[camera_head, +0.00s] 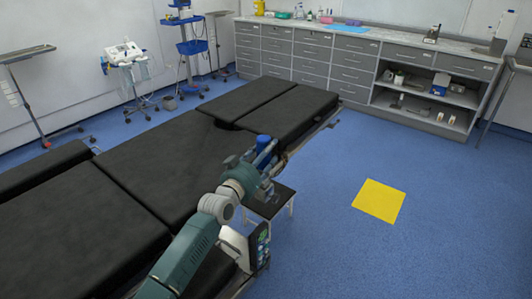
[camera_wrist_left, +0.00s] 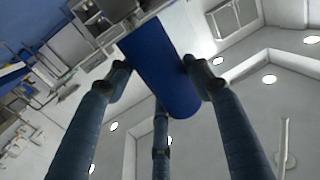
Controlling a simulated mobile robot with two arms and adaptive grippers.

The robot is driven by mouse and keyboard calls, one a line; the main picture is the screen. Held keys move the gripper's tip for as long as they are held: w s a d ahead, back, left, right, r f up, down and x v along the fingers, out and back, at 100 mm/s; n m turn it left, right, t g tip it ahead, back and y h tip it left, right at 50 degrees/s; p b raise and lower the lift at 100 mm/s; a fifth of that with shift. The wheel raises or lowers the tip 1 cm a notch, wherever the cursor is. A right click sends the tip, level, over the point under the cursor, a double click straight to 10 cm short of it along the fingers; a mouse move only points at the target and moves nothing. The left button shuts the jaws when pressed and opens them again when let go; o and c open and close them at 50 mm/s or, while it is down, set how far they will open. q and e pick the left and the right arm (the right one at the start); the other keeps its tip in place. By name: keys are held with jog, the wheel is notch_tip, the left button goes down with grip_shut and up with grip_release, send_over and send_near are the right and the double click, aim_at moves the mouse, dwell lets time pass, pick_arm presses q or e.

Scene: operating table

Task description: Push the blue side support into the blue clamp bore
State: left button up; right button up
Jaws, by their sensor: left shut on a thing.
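The blue side support shows as a blue cylinder (camera_wrist_left: 160,68) in the left wrist view, between the fingers of my left gripper (camera_wrist_left: 162,85). The gripper is shut on it. In the head view a small blue part of the support (camera_head: 264,142) shows at the gripper (camera_head: 262,158), beside the right edge of the operating table (camera_head: 150,165). I cannot make out the blue clamp or its bore; the gripper and arm cover that part of the table edge. My right gripper is in neither view.
A small dark-topped stool (camera_head: 270,203) stands close by the table, just below the gripper. A yellow square (camera_head: 379,200) lies on the open blue floor to the right. Grey drawer cabinets (camera_head: 312,60) line the back wall. Medical carts (camera_head: 128,60) stand at the back left.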

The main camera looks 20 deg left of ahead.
pick_arm(q)
jog(key=shift+f, duration=0.4)
jog(key=o, duration=1.4)
jog(key=shift+r, duration=0.1)
notch_tip(320, 180, up, 10)
jog(key=shift+f, duration=0.1)
jog(key=shift+r, duration=0.2)
